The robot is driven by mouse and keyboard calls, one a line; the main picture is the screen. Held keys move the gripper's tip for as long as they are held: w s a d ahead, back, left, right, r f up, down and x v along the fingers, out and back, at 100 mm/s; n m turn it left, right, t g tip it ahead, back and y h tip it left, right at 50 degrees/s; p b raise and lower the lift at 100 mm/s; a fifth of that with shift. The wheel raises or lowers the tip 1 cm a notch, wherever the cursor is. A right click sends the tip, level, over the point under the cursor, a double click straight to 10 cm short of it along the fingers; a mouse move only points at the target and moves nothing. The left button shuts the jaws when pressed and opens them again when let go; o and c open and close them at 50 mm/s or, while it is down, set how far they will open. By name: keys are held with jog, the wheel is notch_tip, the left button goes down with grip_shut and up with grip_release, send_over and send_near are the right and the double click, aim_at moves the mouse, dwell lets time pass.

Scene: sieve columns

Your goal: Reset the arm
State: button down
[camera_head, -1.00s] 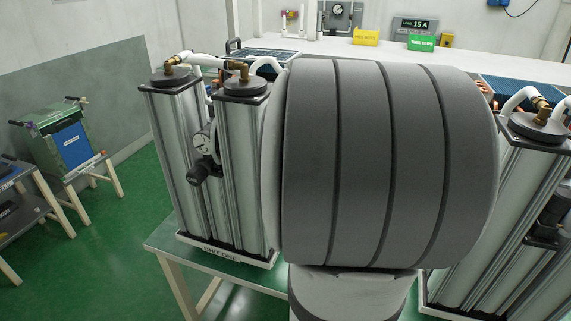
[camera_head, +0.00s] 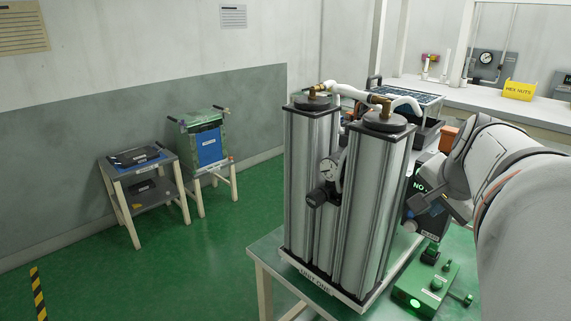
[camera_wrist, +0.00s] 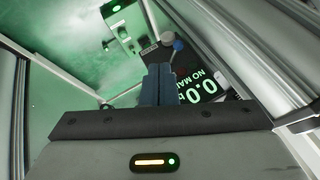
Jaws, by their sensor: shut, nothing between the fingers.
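My arm enters the head view from the right edge. My gripper is at its end, beside the right column of unit one (camera_head: 345,195). In the wrist view my gripper (camera_wrist: 158,72) shows its two blue-grey fingers pressed together, with nothing between them. A black display box (camera_wrist: 205,85) with green digits lies just beyond the fingers; in the head view it is partly hidden by my arm.
A green box with knobs (camera_head: 428,285) sits on the table right of unit one. Two small stands (camera_head: 138,185) are at the left by the wall. A yellow hex nuts bin (camera_head: 519,90) is on the back counter. The green floor at left is open.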

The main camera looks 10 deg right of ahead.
jog(key=shift+r, duration=0.15)
jog(key=shift+a, duration=0.15)
jog(key=s+a+f+n+g+y, duration=0.1)
jog(key=s+a+f+n, duration=0.1)
jog(key=a+f+n, duration=0.2)
jog(key=s+a+f+n+g+y, duration=0.1)
jog(key=a+f+n, duration=0.3)
jog(key=a, duration=0.6)
jog(key=s+a+f+n+g, duration=0.1)
jog(key=s+a+f+n, duration=0.2)
jog(key=a+f+n, duration=0.2)
jog(key=a+n, duration=0.1)
jog(key=a, duration=0.1)
jog(key=shift+s+a+y, duration=0.15)
jog(key=shift+a+y, duration=0.25)
jog(key=c, duration=2.1)
grip_release()
